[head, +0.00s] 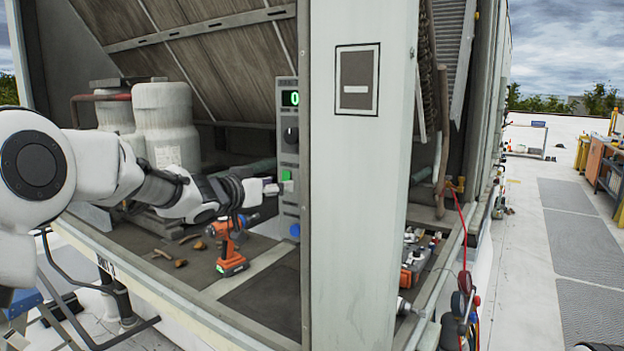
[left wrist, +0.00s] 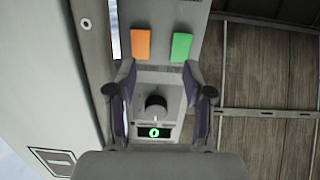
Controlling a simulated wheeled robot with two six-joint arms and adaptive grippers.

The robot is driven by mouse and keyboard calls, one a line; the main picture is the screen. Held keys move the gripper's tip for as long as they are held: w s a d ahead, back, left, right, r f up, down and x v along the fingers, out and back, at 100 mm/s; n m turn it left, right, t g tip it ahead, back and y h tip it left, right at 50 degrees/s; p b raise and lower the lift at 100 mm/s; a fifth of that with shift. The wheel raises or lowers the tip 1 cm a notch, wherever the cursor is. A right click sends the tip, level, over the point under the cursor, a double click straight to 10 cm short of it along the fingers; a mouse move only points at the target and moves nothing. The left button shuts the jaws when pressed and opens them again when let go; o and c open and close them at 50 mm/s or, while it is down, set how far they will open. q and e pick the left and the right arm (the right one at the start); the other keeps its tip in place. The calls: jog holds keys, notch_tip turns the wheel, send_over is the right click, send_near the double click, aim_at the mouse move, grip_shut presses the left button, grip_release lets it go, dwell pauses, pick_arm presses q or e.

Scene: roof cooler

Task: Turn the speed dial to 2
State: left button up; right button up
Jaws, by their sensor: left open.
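The speed dial (head: 291,134) is a black knob on the narrow grey control panel (head: 289,205), below a display (head: 290,98) reading a green 0. In the left wrist view the panel appears upside down. There the dial (left wrist: 156,104) has a small white mark on the side facing the display (left wrist: 154,133), which also reads 0. My left gripper (head: 272,187) is in front of the panel near the green button (head: 287,175), lower than the dial. Its open fingers (left wrist: 158,75) appear on either side of the dial in the wrist view, with nothing between them.
An orange button (left wrist: 141,43) sits beside a green one on the panel. An orange drill (head: 230,250) stands on the cabinet floor below my left arm. A pale corner post (head: 362,200) stands right of the panel. White tanks (head: 165,125) are behind my arm.

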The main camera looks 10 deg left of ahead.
pick_arm(q)
jog(key=t, duration=0.2)
send_near(290, 135)
jog(key=shift+h, duration=0.3)
jog(key=p+x, duration=0.3)
jog(key=x, duration=0.5)
jog(key=shift+a+r, duration=0.1)
jog(key=shift+a, duration=0.1)
jog(key=shift+w+d+p, duration=0.3)
jog(key=shift+w+p, duration=0.05)
jog(key=shift+w, duration=0.05)
jog(key=shift+w+a, duration=0.1)
jog(key=shift+a, duration=0.1)
jog(key=shift+d, duration=0.1)
jog(key=c, duration=0.8)
